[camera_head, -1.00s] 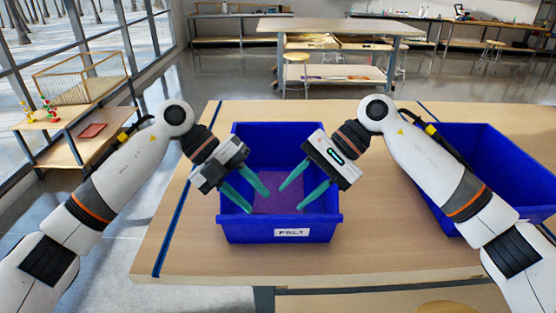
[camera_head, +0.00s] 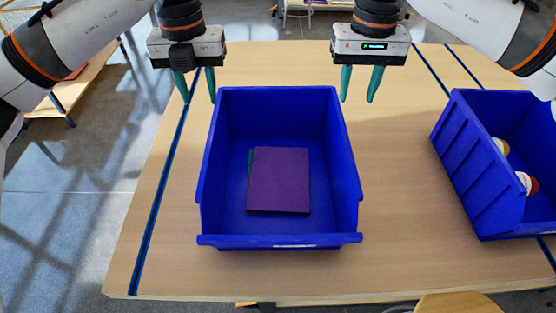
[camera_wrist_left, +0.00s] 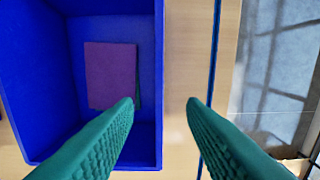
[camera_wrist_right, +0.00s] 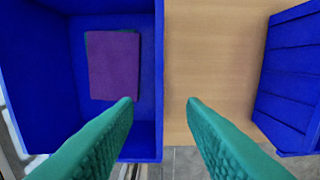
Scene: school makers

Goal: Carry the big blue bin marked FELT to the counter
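The big blue bin (camera_head: 214,150) stands upright on the wooden table, with purple felt sheets (camera_head: 280,180) lying flat inside. Its front label is seen only edge-on in the head view; it read FELT in the earlier frame. My left gripper (camera_head: 195,98) is open and empty above the bin's far left corner. My right gripper (camera_head: 358,98) is open and empty by its far right corner. In the left wrist view the bin's side wall (camera_wrist_left: 159,70) lies between or just beside the fingers' line. The right wrist view also shows the bin wall (camera_wrist_right: 159,70), left of the gap's middle. Neither gripper visibly touches it.
A second blue bin (camera_head: 475,165) with jars inside stands to the right on the same table (camera_head: 395,220). Bare tabletop separates the two bins. A stool top (camera_head: 460,303) shows at the table's front edge. Floor is open to the left.

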